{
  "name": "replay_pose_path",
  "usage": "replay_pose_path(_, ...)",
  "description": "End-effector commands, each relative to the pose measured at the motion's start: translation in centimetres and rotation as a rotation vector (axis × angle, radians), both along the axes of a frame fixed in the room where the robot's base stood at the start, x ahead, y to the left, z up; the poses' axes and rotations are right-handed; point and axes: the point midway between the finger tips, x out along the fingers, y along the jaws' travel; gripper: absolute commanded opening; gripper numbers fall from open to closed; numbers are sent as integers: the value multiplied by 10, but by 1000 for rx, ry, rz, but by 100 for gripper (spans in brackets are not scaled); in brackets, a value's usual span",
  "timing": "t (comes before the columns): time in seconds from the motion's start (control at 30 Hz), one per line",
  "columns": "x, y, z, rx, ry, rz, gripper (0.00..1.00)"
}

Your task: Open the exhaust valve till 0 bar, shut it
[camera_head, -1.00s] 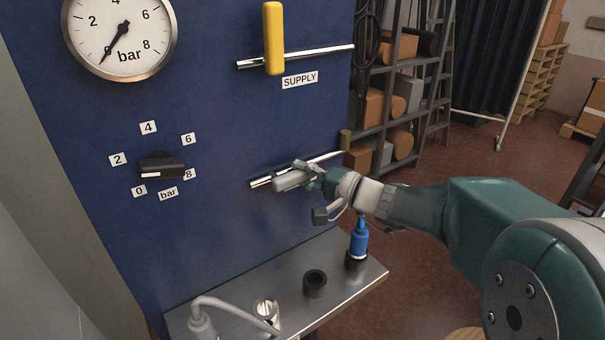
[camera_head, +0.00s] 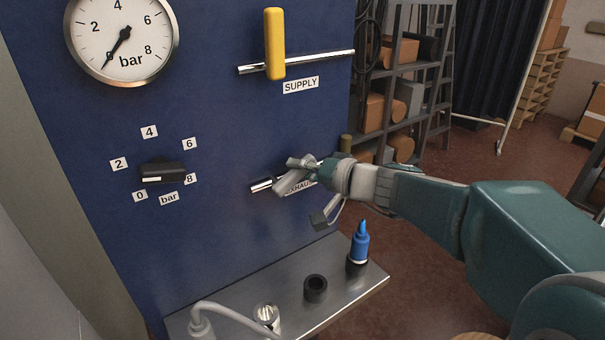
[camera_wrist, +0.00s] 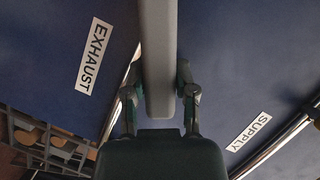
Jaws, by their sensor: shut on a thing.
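The exhaust valve's grey handle (camera_head: 285,187) sits on the lower chrome pipe (camera_head: 262,185) of the blue panel. My gripper (camera_head: 309,170) is closed around it. In the wrist view the grey handle (camera_wrist: 158,60) runs between the two fingers of my gripper (camera_wrist: 160,95), at a slant to the pipe behind it. The EXHAUST label (camera_wrist: 95,56) shows beside it; in the head view my gripper partly covers it. The pressure gauge (camera_head: 122,38) has its needle pointing at the 0 mark, lower left.
The yellow SUPPLY handle (camera_head: 274,43) stands upright across the upper pipe. A black regulator knob (camera_head: 163,171) is at left. Below, a metal shelf (camera_head: 335,290) carries a blue-topped bottle (camera_head: 360,245), a black ring (camera_head: 315,288) and a grey hose (camera_head: 235,308).

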Motion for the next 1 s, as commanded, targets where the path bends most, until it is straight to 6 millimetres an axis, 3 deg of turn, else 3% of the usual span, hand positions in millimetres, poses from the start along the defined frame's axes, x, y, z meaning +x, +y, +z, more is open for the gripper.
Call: replay_pose_path(1.0, -22, 32, 20, -751, -500, 10, 0)
